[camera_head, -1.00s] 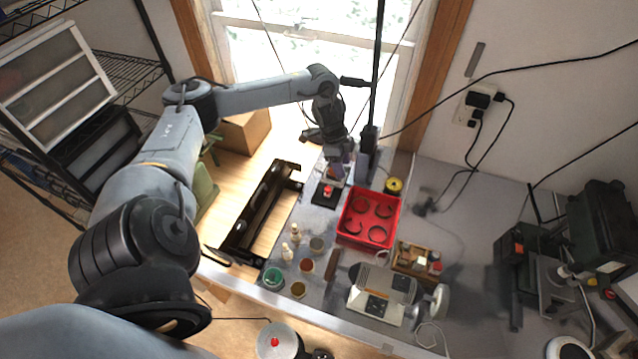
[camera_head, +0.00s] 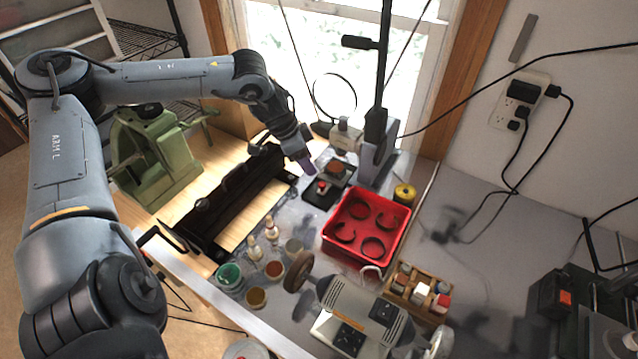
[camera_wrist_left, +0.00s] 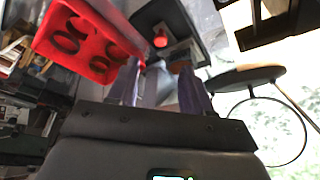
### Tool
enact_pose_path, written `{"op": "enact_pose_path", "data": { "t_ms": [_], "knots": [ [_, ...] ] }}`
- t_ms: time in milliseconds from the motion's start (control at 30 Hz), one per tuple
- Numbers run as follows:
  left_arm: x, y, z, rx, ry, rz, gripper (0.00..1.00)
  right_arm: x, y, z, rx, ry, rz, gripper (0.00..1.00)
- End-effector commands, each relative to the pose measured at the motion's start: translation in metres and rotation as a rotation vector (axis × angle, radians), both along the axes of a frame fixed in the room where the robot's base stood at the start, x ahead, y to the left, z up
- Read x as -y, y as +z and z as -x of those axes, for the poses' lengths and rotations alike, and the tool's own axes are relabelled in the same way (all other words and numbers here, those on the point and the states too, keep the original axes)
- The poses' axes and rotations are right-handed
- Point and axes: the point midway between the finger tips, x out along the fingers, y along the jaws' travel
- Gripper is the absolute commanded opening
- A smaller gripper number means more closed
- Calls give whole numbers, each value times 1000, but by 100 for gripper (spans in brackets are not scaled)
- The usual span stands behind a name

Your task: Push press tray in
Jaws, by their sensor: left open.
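A small black tray (camera_head: 314,198) with a red knob (camera_head: 322,186) lies on the grey worktop in front of a press-like stand (camera_head: 378,145). In the left wrist view the tray (camera_wrist_left: 150,14) and knob (camera_wrist_left: 160,41) show beyond the fingers. A brownish round piece (camera_head: 336,168) sits behind the knob. My left gripper (camera_head: 306,163) is open, with its fingertips pointing down just behind and left of the knob. In the left wrist view its two purple fingers (camera_wrist_left: 160,82) are apart; I cannot tell whether they touch the tray. My right gripper is not in view.
A red bin (camera_head: 367,222) with dark rings stands right of the tray. A magnifier (camera_head: 334,95) and yellow spool (camera_head: 404,194) are nearby. A black frame (camera_head: 228,200) lies left. Small jars (camera_head: 256,297) and a bench grinder (camera_head: 362,312) are in front.

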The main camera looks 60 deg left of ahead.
Motion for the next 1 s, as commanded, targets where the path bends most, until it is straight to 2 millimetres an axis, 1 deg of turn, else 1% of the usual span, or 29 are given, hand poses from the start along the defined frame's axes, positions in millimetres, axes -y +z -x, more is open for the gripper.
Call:
{"op": "enact_pose_path", "data": {
  "t_ms": [233,400,700,1000],
  "knots": [
    [5,-41,-14,-5,2,6,50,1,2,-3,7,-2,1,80],
    [8,-70,-25,-3,4,6,50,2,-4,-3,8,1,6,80],
    [8,-83,-31,-3,2,0,50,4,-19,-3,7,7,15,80],
    [9,-88,-35,0,2,1,50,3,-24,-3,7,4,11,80]
  ]
}}
